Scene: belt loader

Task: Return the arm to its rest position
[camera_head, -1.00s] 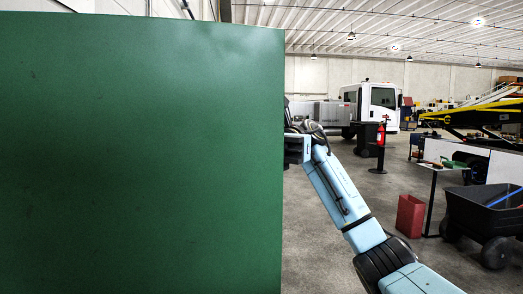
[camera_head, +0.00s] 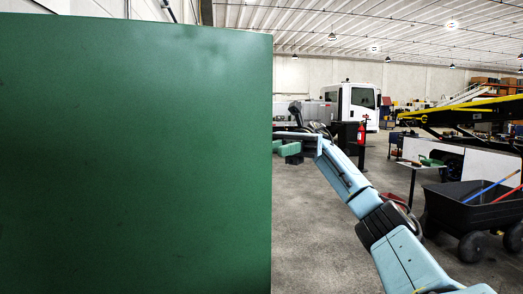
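My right arm (camera_head: 345,178) comes in from the lower right and bends at a dark joint beside the green panel. Its gripper is not clearly seen; the far end of the arm goes behind the edge of the large green panel (camera_head: 135,155). The panel fills the left half of the head view. A small green piece (camera_head: 290,149) with a dark part shows just right of the panel's edge, under the arm; I cannot tell whether it is held. My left arm and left gripper are not in view.
A small table (camera_head: 418,167), a red bin (camera_head: 393,199) partly behind my arm, and a yellow belt loader (camera_head: 460,113) are nearby. A white truck (camera_head: 352,104) stands farther back. Grey floor is open below my arm.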

